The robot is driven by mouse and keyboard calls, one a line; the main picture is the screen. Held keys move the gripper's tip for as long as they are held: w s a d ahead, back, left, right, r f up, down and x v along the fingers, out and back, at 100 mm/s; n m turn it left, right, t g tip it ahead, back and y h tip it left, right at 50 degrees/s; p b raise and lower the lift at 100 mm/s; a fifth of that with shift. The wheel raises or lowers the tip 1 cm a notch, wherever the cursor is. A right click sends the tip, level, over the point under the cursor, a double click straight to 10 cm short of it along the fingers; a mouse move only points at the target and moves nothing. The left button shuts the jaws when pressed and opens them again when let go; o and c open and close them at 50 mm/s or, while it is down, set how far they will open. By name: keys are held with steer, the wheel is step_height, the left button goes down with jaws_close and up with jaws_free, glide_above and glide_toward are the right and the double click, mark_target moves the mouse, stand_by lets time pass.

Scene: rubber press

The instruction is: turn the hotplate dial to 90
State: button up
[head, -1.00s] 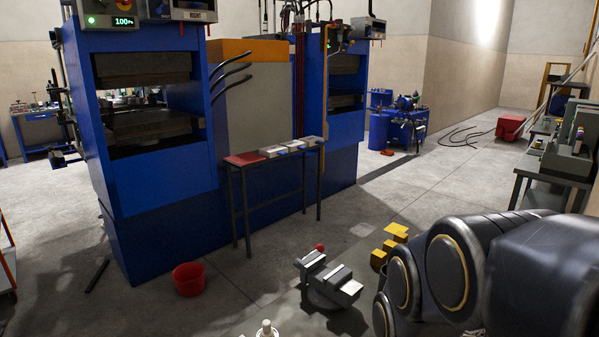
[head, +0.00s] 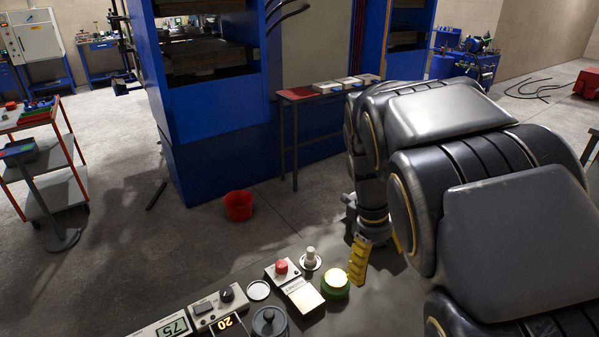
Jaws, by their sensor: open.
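My gripper (head: 377,260) has yellow fingers and is open and empty. It points down over the dark bench, right of the small items; the far finger is partly hidden behind my arm. At the bottom left, a grey unit has a round black dial (head: 226,294) on its top. An orange "20" display (head: 228,325) shows just below the dial, cut by the frame edge. A display reading 75 (head: 174,327) is to its left. I cannot tell for sure which of these belongs to the hotplate. The gripper is well to the right of the dial, apart from it.
Between dial and gripper are a dark lidded pot (head: 269,321), a device with a red knob (head: 281,267), a pale-topped peg (head: 310,257) and a green round button-like item (head: 335,284). A red bucket (head: 238,205) and a blue press (head: 212,122) stand beyond the bench.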

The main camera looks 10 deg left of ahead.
steer(key=w+a+f+n, duration=0.4)
steer(key=w+a, duration=0.2)
steer(key=n+y, duration=0.2)
steer(key=n, duration=1)
glide_above(226, 291)
steer(key=shift+t, duration=0.4)
steer(key=f, duration=1.5)
steer(key=shift+s+d+f, duration=0.15)
steer(key=shift+d+f, duration=0.1)
steer(key=shift+d, duration=0.1)
steer(key=shift+a+f+y, duration=0.2)
steer(key=shift+y, duration=0.1)
steer(key=f, duration=0.7)
steer(key=shift+w+a+f, duration=0.1)
steer(key=shift+w+f, duration=0.1)
steer(key=shift+f, duration=0.05)
steer(key=c, duration=1.1)
